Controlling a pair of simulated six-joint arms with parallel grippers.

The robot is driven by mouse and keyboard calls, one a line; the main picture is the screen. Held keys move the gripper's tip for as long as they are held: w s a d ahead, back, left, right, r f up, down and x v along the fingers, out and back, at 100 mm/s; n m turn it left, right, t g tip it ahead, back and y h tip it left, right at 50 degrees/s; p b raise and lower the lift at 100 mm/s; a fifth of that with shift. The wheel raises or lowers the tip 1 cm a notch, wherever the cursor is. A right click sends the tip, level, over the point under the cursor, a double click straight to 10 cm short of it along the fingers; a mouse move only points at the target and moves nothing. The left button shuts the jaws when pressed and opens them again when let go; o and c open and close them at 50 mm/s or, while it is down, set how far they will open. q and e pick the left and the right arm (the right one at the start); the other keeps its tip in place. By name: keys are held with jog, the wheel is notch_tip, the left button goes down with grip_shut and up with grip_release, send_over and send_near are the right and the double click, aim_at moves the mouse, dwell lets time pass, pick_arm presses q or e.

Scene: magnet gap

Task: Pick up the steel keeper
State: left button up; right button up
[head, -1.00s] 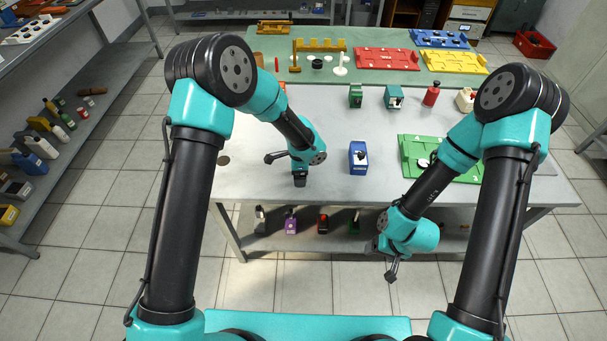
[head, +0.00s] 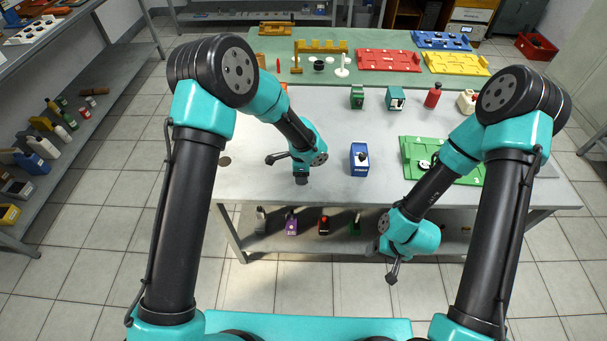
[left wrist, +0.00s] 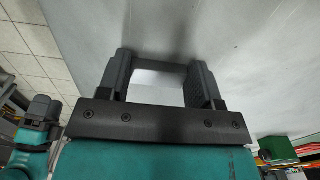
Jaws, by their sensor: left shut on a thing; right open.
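My left gripper (head: 301,179) is low over the left front part of the grey table (head: 245,178). In the left wrist view its fingers (left wrist: 158,70) are parted and closed on a grey bar, which I take to be the steel keeper (left wrist: 160,67). The bar spans from finger to finger, close to the grey tabletop; whether it touches the top I cannot tell. In the head view the bar is too small to make out below the fingers. My right gripper (head: 393,275) is open and empty, in front of the table's front edge.
A blue block-shaped device (head: 360,159) stands right of my left gripper. A green plate (head: 420,157) lies at the right, partly behind my right arm. Green (head: 357,97) and teal (head: 395,98) devices and a red bottle (head: 433,95) stand behind.

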pick_arm(q)
jog(key=shift+r, duration=0.1)
jog(key=shift+r, duration=0.45)
jog(key=r, duration=0.2)
jog(key=shift+s+r, duration=0.2)
jog(key=shift+r, duration=0.1)
jog(key=s+r, duration=0.1)
jog(key=s, duration=1.4)
jog(key=shift+s+d+r, duration=0.15)
jog(key=shift+s+d, duration=0.15)
jog(key=shift+d, duration=0.15)
